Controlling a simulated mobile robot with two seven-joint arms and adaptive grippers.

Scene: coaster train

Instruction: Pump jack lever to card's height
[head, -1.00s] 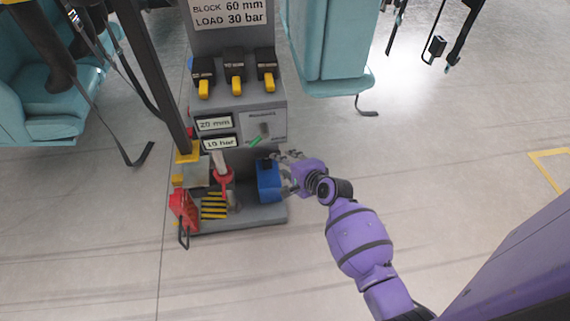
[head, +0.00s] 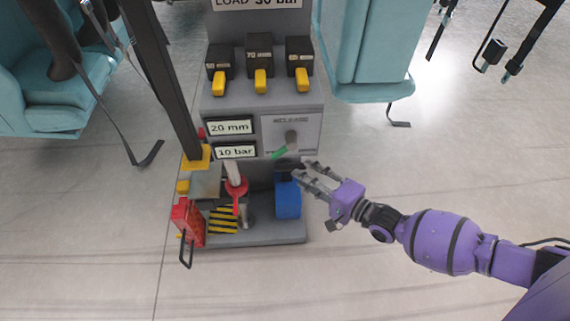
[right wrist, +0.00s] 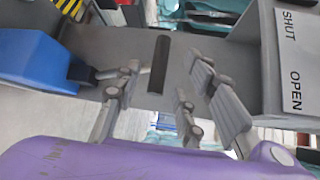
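The jack stand is a grey unit (head: 255,95) with readout plates saying 20 mm (head: 230,127) and 10 bar (head: 235,151). The card (head: 258,3) at the top is cut off; LOAD 30 bar shows. A blue block (head: 288,199) stands on the base at right, with a dark bar (head: 288,164), apparently the lever, above it. My right gripper (head: 304,168) is just right of that bar. In the right wrist view the gripper (right wrist: 158,90) has spread fingers, with a dark bar (right wrist: 160,62) showing between them; contact is not clear. My left gripper is out of view.
Red parts (head: 187,222) stand at lower left. Teal seats (head: 365,50) flank the unit. The floor at right is clear.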

